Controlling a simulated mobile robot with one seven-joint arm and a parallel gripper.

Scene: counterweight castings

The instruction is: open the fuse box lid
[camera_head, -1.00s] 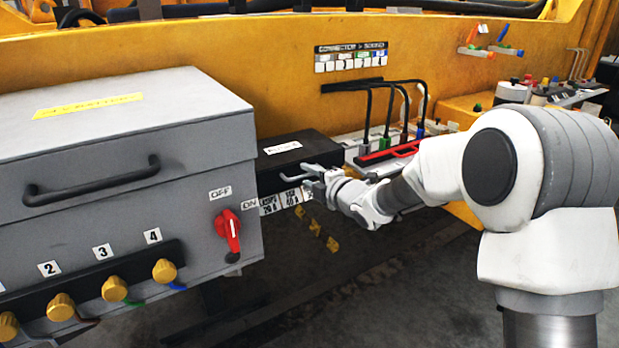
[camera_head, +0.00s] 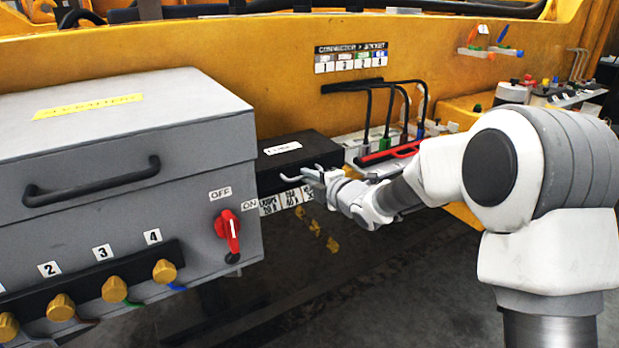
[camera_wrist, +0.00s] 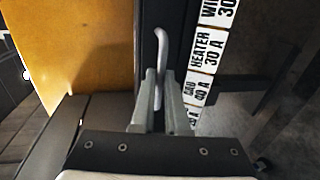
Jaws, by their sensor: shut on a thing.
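The fuse box (camera_head: 325,152) is a black box with a white label on its flat top, beside the large grey box in the head view. Its lid looks down. A row of white fuse labels (camera_head: 283,200) runs along its front. In the wrist view the black fuse box (camera_wrist: 180,40) stretches away, with a pale curved handle (camera_wrist: 160,45) on it. My gripper (camera_head: 302,176) is at the front of the fuse box. In the wrist view its two fingers (camera_wrist: 160,100) are closed around the near part of the handle, which they partly hide.
A large grey box (camera_head: 120,110) with a black handle, a red switch (camera_head: 229,230) and yellow knobs stands to the left. A connector panel (camera_head: 400,150) with black cables and a red bar lies right of the fuse box. A yellow wall (camera_head: 230,60) rises behind.

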